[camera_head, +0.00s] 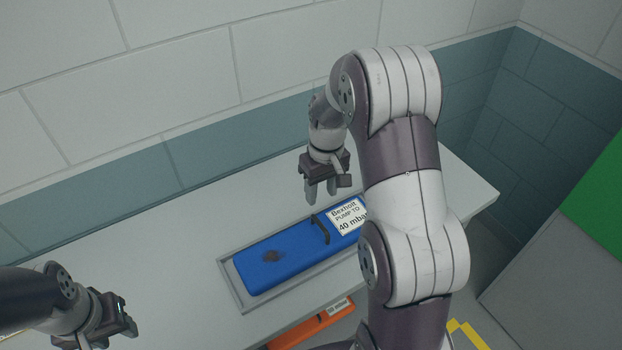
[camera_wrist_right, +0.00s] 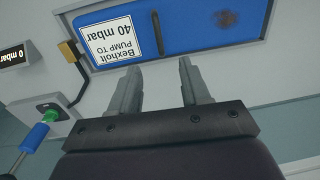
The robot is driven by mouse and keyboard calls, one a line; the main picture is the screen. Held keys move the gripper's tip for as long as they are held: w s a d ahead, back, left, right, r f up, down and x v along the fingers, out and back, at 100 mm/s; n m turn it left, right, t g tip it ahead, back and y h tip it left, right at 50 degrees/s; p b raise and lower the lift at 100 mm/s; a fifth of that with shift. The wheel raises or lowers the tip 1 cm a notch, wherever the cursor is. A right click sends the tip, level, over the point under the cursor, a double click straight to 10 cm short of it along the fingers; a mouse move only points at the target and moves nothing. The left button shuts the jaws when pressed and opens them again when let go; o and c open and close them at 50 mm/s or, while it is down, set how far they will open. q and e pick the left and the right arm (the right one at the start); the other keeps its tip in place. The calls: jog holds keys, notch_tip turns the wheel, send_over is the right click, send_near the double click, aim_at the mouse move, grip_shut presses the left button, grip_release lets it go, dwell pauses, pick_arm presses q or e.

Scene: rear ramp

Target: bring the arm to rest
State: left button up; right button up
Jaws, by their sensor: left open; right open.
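My right gripper (camera_head: 322,190) is open and empty above the far side of a blue panel (camera_head: 285,255) on the table. In the right wrist view its two fingers (camera_wrist_right: 158,82) stand apart, with the blue panel (camera_wrist_right: 205,45) beyond them and nothing between them. My right arm covers the panel's right end in the head view. My left gripper (camera_head: 122,330) is at the lower left, low in the picture.
The pale table (camera_head: 180,212) has a grey tray (camera_head: 236,288) around the panel. A white label (camera_head: 347,217) reads 40 mbar. The right wrist view shows a display (camera_wrist_right: 12,56) and a blue-handled tool (camera_wrist_right: 36,137). Walls stand behind.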

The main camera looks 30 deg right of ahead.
jog(key=s+a, duration=0.4)
jog(key=s, duration=0.3)
jog(key=s+a+t+b, duration=0.1)
jog(key=s+a, duration=0.4)
jog(key=s, duration=0.2)
jog(key=shift+r+m+t+h, duration=0.3)
jog(key=shift+r, duration=0.15)
jog(key=shift+w+d, duration=0.1)
jog(key=shift+w, duration=0.1)
